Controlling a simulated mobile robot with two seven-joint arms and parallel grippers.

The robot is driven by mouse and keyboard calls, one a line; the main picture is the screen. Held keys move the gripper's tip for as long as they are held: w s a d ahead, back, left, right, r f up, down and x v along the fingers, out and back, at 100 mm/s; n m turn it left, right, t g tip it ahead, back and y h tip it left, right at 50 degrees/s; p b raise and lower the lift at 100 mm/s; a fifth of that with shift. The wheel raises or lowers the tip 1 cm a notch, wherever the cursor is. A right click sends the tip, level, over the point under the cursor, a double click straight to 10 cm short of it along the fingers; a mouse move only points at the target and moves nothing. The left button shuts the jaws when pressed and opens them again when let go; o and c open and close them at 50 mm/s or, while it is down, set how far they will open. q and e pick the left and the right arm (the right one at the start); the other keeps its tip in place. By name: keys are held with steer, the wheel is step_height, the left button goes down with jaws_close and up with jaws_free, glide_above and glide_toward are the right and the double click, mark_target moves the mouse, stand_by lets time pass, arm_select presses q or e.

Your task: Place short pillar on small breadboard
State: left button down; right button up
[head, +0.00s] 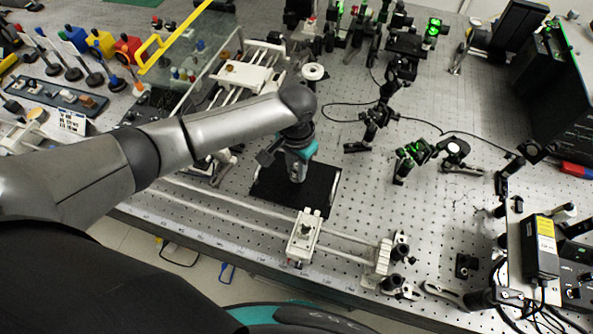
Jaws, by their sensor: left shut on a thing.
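The small breadboard (322,198) is a flat black plate lying on the bench near the middle of the head view. My left gripper (297,162) points down over this plate, with a teal part showing at its side. It is shut on the short pillar (297,173), a small silver post mostly covered by the fingers. The pillar appears upright over the middle of the plate. I cannot tell whether its foot touches the plate. My right gripper is not in view.
A rail with a white carriage (304,236) runs along the bench's front edge, just in front of the plate. Optics mounts (378,115) stand behind and to the right. A clear panel with a yellow frame (172,42) stands at the left. Bare perforated bench lies right of the plate.

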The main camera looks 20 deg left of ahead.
mark_target(296, 167)
arm_select(q)
steer(key=shift+f, duration=0.75)
steer(key=shift+f, duration=0.15)
steer(key=c, duration=0.7)
jaws_free()
step_height(296, 167, up, 12)
steer(key=shift+r+p, duration=0.2)
steer(key=shift+p, duration=0.55)
steer(key=shift+s+f, duration=0.1)
